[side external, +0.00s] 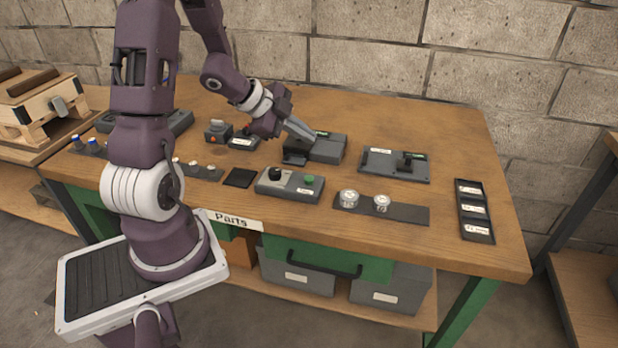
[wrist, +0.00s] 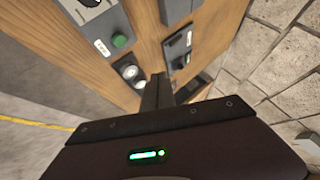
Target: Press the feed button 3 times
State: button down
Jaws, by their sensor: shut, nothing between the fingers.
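A grey control box (side external: 272,187) sits near the front middle of the bench. It carries a black knob (side external: 275,174) on its left and a green button (side external: 309,181) on its right, above a small white label too small to read. The green button also shows in the wrist view (wrist: 119,41), beside a label. I cannot read which button is marked feed. My gripper (side external: 308,134) is shut and empty, its fingers slanting down over a dark grey device (side external: 328,149) behind the control box. It is apart from the green button. The shut fingers also show in the wrist view (wrist: 157,92).
A flat dark plate with a black handle (side external: 395,164) lies to the right. Two white-topped cylinders (side external: 348,199) stand on a dark strip at the front. A three-slot tray (side external: 475,211) lies far right. A small unit with an orange part (side external: 212,137) stands left.

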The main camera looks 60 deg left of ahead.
aim_at(305, 178)
jog(key=shift+f, duration=4.4)
jog(key=shift+f, duration=0.15)
jog(key=shift+f, duration=0.25)
jog(key=shift+f, duration=0.5)
jog(key=shift+r, duration=0.9)
